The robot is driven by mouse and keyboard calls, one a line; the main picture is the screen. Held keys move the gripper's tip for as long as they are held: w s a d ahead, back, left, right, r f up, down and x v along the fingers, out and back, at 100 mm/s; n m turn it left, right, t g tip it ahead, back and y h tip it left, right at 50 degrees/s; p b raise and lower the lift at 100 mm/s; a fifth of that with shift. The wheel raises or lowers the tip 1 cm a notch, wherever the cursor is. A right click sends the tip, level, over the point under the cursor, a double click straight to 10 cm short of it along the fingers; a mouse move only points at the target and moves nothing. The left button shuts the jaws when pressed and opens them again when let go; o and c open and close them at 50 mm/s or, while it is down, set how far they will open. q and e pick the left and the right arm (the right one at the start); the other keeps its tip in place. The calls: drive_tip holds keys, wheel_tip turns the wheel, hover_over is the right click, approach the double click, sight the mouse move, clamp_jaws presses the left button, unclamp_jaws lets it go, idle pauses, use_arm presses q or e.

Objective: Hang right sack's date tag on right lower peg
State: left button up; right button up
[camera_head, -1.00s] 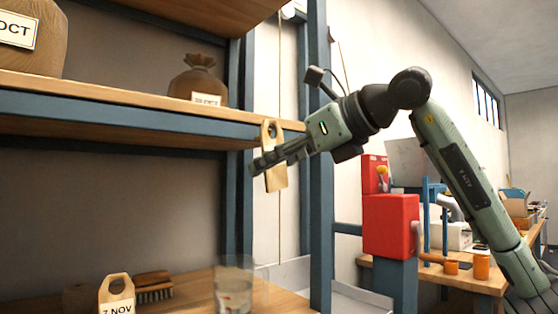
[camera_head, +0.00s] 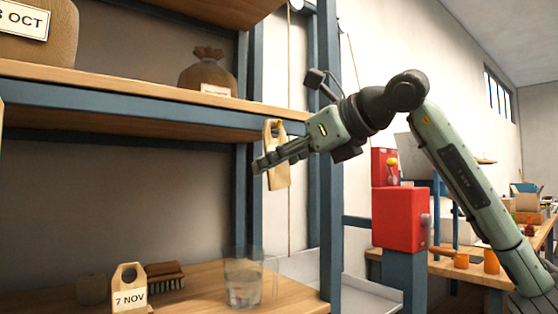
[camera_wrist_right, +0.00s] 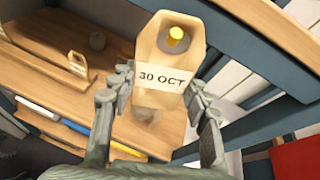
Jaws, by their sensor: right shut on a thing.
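My right gripper (camera_head: 262,165) is shut on a wooden date tag (camera_head: 279,176) at the front edge of the upper shelf. In the right wrist view the tag (camera_wrist_right: 146,97) reads "30 OCT" and sits between the two fingers (camera_wrist_right: 158,98). A yellow peg (camera_head: 280,125) is at the shelf edge by the tag's top. In the right wrist view the peg's end (camera_wrist_right: 176,34) shows within the tag's hole; how far it passes through, I cannot tell. The right brown sack (camera_head: 207,75) stands on the upper shelf, with a small label. My left gripper is out of view.
Another sack (camera_head: 38,35) with an OCT label is at the upper left. On the lower shelf (camera_head: 205,290) are a "7 NOV" tag (camera_head: 130,298), a brush (camera_head: 165,276) and a glass (camera_head: 243,280). A blue post (camera_head: 328,200) stands right of the tag. A red box (camera_head: 400,218) is farther right.

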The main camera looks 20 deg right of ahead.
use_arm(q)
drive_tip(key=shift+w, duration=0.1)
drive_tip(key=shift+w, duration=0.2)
use_arm(e)
drive_tip(key=o, duration=0.9)
drive_tip(key=shift+o, duration=0.5)
drive_tip(key=o, duration=0.5)
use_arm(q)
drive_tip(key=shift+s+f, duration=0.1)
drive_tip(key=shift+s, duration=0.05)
use_arm(e)
drive_tip(key=shift+s+d+b, duration=0.25)
drive_tip(key=shift+s+d, duration=0.05)
drive_tip(key=shift+s, duration=0.5)
drive_tip(key=shift+s+d+b, duration=0.25)
drive_tip(key=shift+s+d, duration=0.1)
drive_tip(key=shift+s, duration=0.5)
drive_tip(key=shift+s+d+b, duration=0.25)
drive_tip(key=shift+s+d, duration=0.05)
drive_tip(key=shift+s, duration=0.5)
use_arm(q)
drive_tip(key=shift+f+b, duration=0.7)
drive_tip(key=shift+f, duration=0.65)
use_arm(e)
drive_tip(key=s+d, duration=0.2)
drive_tip(key=s, duration=0.5)
drive_tip(key=shift+s+d, duration=0.2)
drive_tip(key=shift+d, duration=0.1)
